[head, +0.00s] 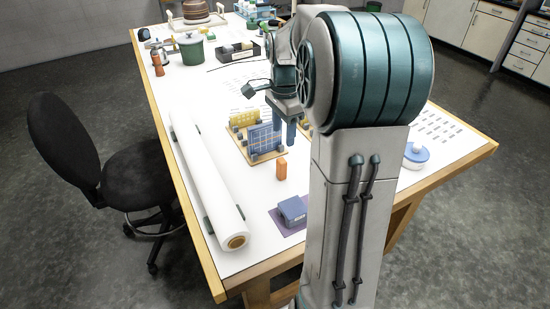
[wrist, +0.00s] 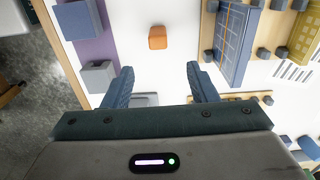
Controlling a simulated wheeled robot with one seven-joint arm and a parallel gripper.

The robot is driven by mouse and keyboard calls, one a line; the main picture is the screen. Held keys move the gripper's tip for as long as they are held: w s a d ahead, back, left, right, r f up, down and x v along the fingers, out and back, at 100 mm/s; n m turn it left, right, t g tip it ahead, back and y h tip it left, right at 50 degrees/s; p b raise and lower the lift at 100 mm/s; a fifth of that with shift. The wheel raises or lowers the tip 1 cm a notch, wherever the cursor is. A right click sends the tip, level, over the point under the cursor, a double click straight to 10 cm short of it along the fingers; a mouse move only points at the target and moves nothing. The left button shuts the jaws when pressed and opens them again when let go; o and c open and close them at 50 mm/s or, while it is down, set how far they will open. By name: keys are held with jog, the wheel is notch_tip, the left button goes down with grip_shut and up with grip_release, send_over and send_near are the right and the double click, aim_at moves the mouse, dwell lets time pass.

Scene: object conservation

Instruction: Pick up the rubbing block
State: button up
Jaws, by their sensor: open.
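A small upright orange block (head: 281,168) stands on the white table top; it looks like the rubbing block, though no label shows. In the wrist view the orange block (wrist: 157,37) lies beyond my fingertips, roughly centred between them, on bare white surface. My gripper (head: 284,142) is over the table near the rack, behind the block in the head view. In the wrist view my gripper (wrist: 160,70) has its two blue fingers wide apart with nothing between the tips. My arm hides part of the table in the head view.
A rack with blue (head: 262,139) and yellow (head: 243,119) panels stands close behind the block. A blue-grey box (head: 293,210) sits on a purple mat (head: 277,219) in front. A long white roll (head: 205,175) lies at left. White table shows around the block.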

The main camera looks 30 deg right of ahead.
aim_at(282, 160)
jog(key=f, duration=0.7)
jog(key=shift+s+d+f+p, duration=0.15)
jog(key=shift+s+d+p, duration=0.05)
jog(key=shift+p, duration=0.15)
jog(key=shift+a+f+p, duration=0.25)
jog(key=shift+f+p, duration=0.15)
jog(key=shift+f, duration=1.05)
jog(key=shift+a+f+p, duration=0.2)
jog(key=shift+f+p, duration=0.2)
jog(key=shift+f, duration=1.05)
jog(key=c, duration=1)
